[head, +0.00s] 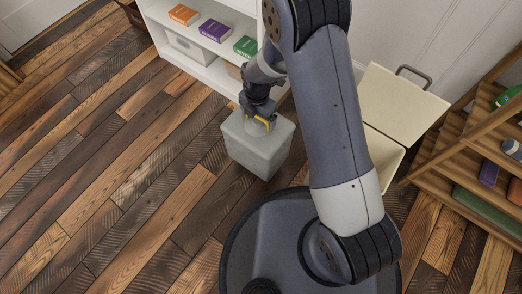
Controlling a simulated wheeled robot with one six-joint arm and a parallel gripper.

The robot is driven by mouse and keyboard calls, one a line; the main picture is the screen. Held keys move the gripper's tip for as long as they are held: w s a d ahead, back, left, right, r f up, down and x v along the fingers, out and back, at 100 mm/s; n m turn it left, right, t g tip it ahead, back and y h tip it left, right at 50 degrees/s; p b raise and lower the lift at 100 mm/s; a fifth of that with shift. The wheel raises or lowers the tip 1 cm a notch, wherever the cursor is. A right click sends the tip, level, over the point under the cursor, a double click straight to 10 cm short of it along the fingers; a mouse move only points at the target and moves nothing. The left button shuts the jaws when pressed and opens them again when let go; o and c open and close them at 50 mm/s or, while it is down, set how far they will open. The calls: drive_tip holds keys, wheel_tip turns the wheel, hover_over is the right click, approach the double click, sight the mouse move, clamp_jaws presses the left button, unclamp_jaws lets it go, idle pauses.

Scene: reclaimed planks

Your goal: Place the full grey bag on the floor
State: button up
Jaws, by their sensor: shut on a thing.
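The grey bag (256,147) is a pale grey, box-shaped bag in the middle of the head view, in front of the white shelf. My gripper (262,121) is above it with its yellow-tipped fingers at the bag's top, shut on the bag. The bag looks upright. I cannot tell from this view whether its bottom touches the floor (110,150). The bag's contents are hidden.
A white shelf (200,68) with several coloured boxes stands behind the bag. A cream bin (405,105) with its lid open is to the right. A wooden rack (450,150) is at the far right. The plank floor at left is clear.

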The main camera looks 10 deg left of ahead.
drive_tip(key=shift+f+b, duration=1.85)
drive_tip(key=shift+f, duration=3.1)
drive_tip(key=o, duration=1.7)
drive_tip(key=shift+o, duration=0.2)
wheel_tip(320, 180, up, 12)
drive_tip(key=p, duration=0.4)
drive_tip(key=shift+p, duration=0.4)
